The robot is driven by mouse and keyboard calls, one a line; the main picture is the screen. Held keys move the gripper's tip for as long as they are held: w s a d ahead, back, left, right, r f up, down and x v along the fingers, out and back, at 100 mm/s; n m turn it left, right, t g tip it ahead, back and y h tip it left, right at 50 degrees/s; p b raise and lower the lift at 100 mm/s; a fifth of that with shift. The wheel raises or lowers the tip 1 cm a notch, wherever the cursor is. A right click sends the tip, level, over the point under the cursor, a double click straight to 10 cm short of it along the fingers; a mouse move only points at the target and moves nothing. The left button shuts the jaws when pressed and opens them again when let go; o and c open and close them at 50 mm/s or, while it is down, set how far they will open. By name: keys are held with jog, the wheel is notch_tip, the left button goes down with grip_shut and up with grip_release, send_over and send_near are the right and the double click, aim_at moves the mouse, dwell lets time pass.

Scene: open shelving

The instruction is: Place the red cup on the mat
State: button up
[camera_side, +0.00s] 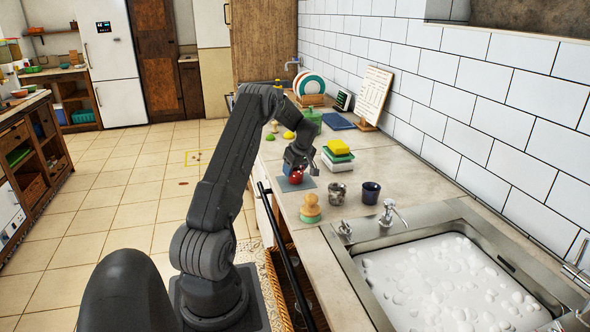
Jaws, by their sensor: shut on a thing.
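The red cup (296,177) is on the counter side of the scene, small in the side view and partly hidden by my gripper. My gripper (298,170) points down and is shut on the red cup. The dark grey square mat (284,187) lies on the counter near its front edge. The cup is over the mat, at or very close to its surface; I cannot tell whether it touches. A small blue thing (288,167) shows just behind the cup, partly hidden.
A speckled cup (337,193), a dark blue cup (371,192) and a wooden-topped brush (310,208) stand nearer the foamy sink (440,285). Stacked sponges and boxes (338,157) stand right of my gripper. A dish rack (312,98) and boards are farther back.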

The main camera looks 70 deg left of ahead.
jog(key=shift+f, duration=0.2)
jog(key=o, duration=1)
jog(key=shift+c, duration=0.2)
jog(key=v, duration=1.2)
jog(key=w+d+r+m+t, duration=0.2)
jog(key=d+r+m, duration=0.25)
jog(key=d, duration=0.75)
jog(key=w+d+r+m+t, duration=0.2)
jog(key=d+r+m, duration=0.3)
jog(key=d, duration=0.6)
jog(key=s+d+m+t+h, duration=0.1)
jog(key=s+d+m, duration=0.5)
jog(key=d, duration=0.7)
jog(key=s+d+m+t+h, duration=0.2)
jog(key=s+d+m, duration=0.5)
jog(key=d, duration=0.6)
jog(key=s+h, duration=0.1)
jog(key=s, duration=0.1)
jog(key=shift+s+d, duration=0.25)
jog(key=shift+s, duration=0.15)
